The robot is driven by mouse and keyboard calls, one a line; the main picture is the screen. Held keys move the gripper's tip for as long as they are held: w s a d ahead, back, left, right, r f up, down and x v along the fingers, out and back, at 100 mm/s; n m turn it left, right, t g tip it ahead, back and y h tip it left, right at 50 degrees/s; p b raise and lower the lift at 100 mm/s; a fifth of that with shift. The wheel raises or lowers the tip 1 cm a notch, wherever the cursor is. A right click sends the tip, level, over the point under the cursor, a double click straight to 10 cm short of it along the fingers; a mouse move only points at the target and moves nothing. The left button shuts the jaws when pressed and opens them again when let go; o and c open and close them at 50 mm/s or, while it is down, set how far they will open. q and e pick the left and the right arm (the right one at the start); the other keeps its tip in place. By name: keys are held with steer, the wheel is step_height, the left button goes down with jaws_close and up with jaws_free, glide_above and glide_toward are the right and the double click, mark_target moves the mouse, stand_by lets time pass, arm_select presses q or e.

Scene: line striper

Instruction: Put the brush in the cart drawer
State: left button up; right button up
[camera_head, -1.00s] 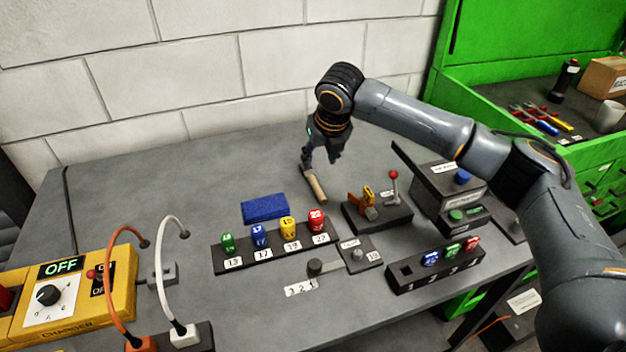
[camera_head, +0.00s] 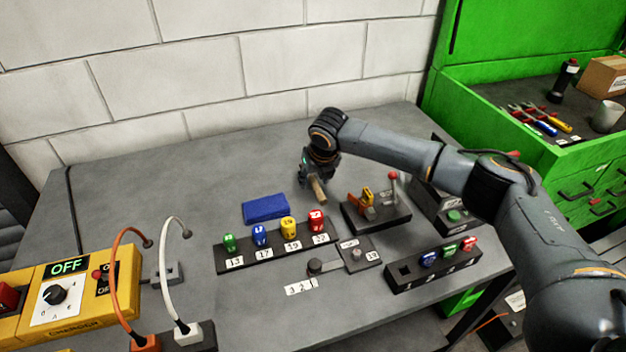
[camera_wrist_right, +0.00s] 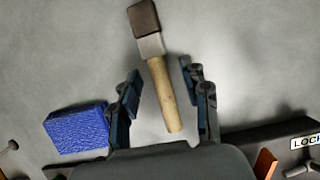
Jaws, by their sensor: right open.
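The brush lies on the grey table. In the right wrist view the brush (camera_wrist_right: 163,85) shows a wooden handle, a pale metal collar and a dark brown tip. My right gripper (camera_wrist_right: 160,82) is open, with one finger on each side of the handle and a gap on both sides. In the head view the right gripper (camera_head: 313,182) is low over the table, and only the handle end of the brush (camera_head: 318,190) shows beside it. My left gripper is not in view.
A blue block (camera_head: 265,208) lies just left of the brush. A rack of numbered coloured pieces (camera_head: 275,250) is in front, and a lever box (camera_head: 377,212) is at its right. The table behind and left of the gripper is clear.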

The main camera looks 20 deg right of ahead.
steer(key=shift+f+p, duration=0.15)
steer(key=shift+p, duration=0.15)
steer(key=shift+s, duration=0.1)
jaws_close()
